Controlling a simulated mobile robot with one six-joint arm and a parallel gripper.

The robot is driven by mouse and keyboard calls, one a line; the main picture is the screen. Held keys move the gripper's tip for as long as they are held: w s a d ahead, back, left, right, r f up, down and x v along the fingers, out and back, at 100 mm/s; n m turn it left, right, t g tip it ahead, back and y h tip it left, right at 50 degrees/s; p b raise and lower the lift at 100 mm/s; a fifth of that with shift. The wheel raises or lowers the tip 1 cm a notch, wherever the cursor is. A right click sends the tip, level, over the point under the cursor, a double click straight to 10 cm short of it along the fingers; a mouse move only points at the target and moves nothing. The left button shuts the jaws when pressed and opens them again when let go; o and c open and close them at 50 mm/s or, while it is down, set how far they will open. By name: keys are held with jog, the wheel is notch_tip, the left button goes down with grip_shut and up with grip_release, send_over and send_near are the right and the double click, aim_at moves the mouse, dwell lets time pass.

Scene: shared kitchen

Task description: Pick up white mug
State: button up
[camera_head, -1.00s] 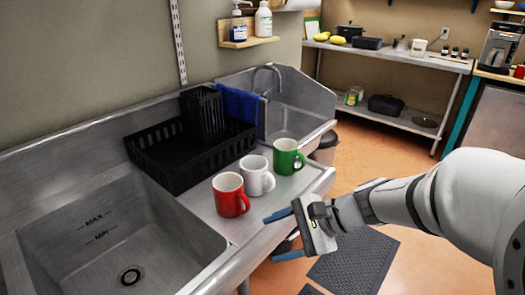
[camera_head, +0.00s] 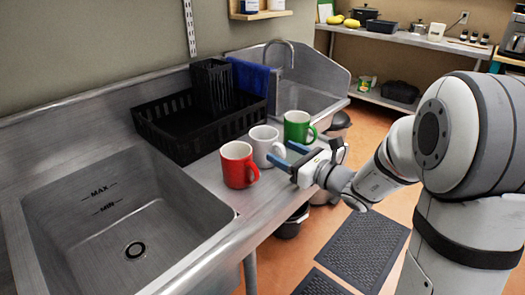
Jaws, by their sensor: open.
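The white mug (camera_head: 263,145) stands upright on the steel counter, between a red mug (camera_head: 237,165) at its left front and a green mug (camera_head: 298,127) at its right rear. Its handle points right, toward my gripper (camera_head: 282,156). My gripper has blue fingers, spread apart and empty. One finger tip is close to the white mug's handle, and the other is beside the gap between the white and green mugs. I cannot tell whether a finger touches the handle.
A black dish rack (camera_head: 190,130) stands behind the mugs. A deep sink (camera_head: 120,225) lies at the left and a smaller basin (camera_head: 305,100) at the back right. The counter's front edge is close to the mugs. Dark mats (camera_head: 355,250) lie on the floor.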

jog(key=shift+x, duration=1.45)
jog(key=shift+c, duration=0.3)
jog(key=c, duration=0.9)
